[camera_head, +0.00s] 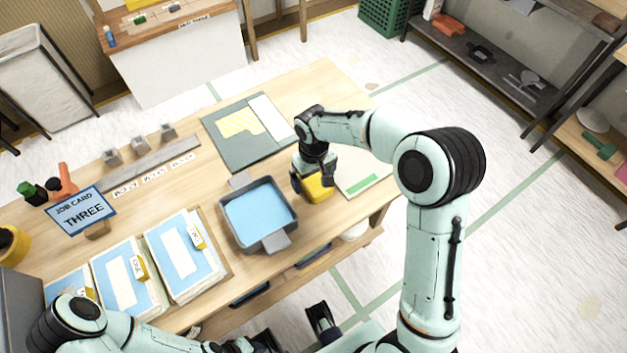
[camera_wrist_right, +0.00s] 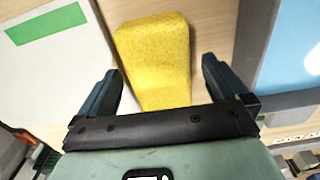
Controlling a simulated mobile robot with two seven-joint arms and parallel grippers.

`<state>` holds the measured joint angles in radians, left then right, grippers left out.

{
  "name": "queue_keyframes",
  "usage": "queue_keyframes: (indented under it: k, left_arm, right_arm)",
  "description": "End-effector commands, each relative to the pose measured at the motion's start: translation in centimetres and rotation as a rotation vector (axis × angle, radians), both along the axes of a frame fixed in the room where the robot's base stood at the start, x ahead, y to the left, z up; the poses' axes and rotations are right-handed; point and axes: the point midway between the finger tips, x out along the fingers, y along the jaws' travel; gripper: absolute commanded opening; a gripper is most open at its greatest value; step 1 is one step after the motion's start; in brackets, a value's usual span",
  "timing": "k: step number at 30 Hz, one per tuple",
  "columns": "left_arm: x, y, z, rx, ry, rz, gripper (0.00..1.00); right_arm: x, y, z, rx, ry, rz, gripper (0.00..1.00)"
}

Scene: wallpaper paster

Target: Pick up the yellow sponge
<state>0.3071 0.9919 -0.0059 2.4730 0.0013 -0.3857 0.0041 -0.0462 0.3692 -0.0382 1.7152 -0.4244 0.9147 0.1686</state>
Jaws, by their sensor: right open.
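The yellow sponge (camera_head: 318,188) lies on the wooden table, right of the blue tray. My right gripper (camera_head: 312,184) is over it from above and hides part of it. In the right wrist view, the sponge (camera_wrist_right: 155,55) shows between the two dark fingers of the right gripper (camera_wrist_right: 160,85) and extends ahead of them. The fingers are open, with a gap visible on the right side of the sponge; the left finger is close to its edge. My left arm comes in at the lower left, and its gripper is at the bottom edge, partly cut off.
The tray (camera_head: 288,231) with blue contents stands left of the sponge. A white board with a green strip (camera_head: 363,184) lies to its right. A grey mat (camera_head: 222,152) lies behind. Blue-and-white books (camera_head: 185,256) and a job card sign (camera_head: 83,211) stand farther left.

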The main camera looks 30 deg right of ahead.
Motion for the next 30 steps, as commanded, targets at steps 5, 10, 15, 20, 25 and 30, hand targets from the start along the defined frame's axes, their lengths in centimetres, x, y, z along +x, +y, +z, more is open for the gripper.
queue_keyframes:
  k: [5, 10, 15, 20, 25, 30]
  left_arm:
    - [0.0, 0.0, 0.0, 0.0, 0.0, 0.0, 0.43]
    - [0.0, 0.0, 0.0, 0.0, 0.0, 0.0, 0.43]
    - [0.0, 0.0, 0.0, 0.0, 0.0, 0.0, 0.43]
    - [0.0, 0.0, 0.1, 0.0, 0.0, 0.0, 0.43]
    - [0.1, 0.0, 0.3, 0.0, -0.001, 0.0, 0.43]
    - [0.2, 0.0, 0.9, 0.0, -0.003, 0.0, 0.43]
  right_arm:
    - [0.0, 0.0, 0.0, 0.0, 0.0, 0.0, 0.58]
    - [0.0, 0.0, 0.0, 0.0, 0.0, 0.0, 0.4]
    - [0.0, 0.0, 0.1, 0.0, 0.0, 0.0, 0.4]
    - [0.1, 0.0, 0.6, -0.001, -0.002, 0.0, 0.4]
    - [0.1, 0.0, 2.6, -0.001, -0.005, 0.0, 0.4]
    - [0.1, 0.0, 6.5, 0.0, -0.007, 0.001, 0.4]
